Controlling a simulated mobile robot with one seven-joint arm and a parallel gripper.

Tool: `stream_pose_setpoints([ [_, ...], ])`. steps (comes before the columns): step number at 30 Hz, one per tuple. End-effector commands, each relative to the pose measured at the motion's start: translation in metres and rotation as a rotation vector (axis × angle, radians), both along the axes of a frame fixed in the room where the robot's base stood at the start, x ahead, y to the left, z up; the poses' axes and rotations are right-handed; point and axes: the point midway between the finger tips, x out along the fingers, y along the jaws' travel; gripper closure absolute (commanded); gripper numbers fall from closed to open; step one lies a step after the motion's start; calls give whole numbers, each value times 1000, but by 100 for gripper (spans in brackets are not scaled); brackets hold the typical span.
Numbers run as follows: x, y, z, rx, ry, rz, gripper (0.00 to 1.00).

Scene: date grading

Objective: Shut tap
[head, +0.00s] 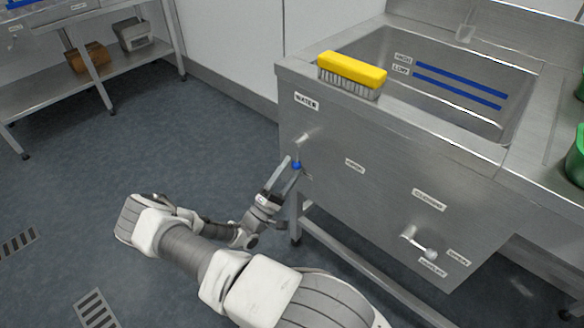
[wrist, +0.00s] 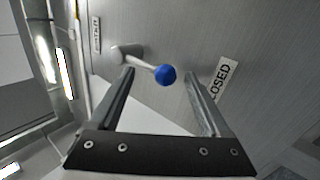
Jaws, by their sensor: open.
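The tap under the WATER label (head: 306,102) is a pale lever on the sink's steel front, tipped with a blue ball (head: 296,165). In the head view the lever points down from its pivot (head: 305,138). In the wrist view the blue ball (wrist: 165,75) lies between the fingertips in the picture, and the lever (wrist: 140,62) runs up left to its mount. The CLOSED label (wrist: 223,80) is right of the ball, roughly along the lever's line. My gripper (wrist: 160,78) is open, with gaps to the ball on both sides; it also shows in the head view (head: 284,174).
A yellow brush (head: 352,70) lies on the front rim of the sink basin (head: 440,75). A second lever (head: 420,245) is low on the same front. Green containers (head: 576,160) stand at the right. A shelf table (head: 85,70) is at the back left. Floor is clear left of the sink.

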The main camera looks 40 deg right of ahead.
Motion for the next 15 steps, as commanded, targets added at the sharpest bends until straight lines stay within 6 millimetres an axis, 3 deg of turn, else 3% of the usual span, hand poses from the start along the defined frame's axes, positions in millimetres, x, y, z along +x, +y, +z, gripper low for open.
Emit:
stream_pose_setpoints([
  [15, -7, 97, -65, 0, -1, 4, 19],
])
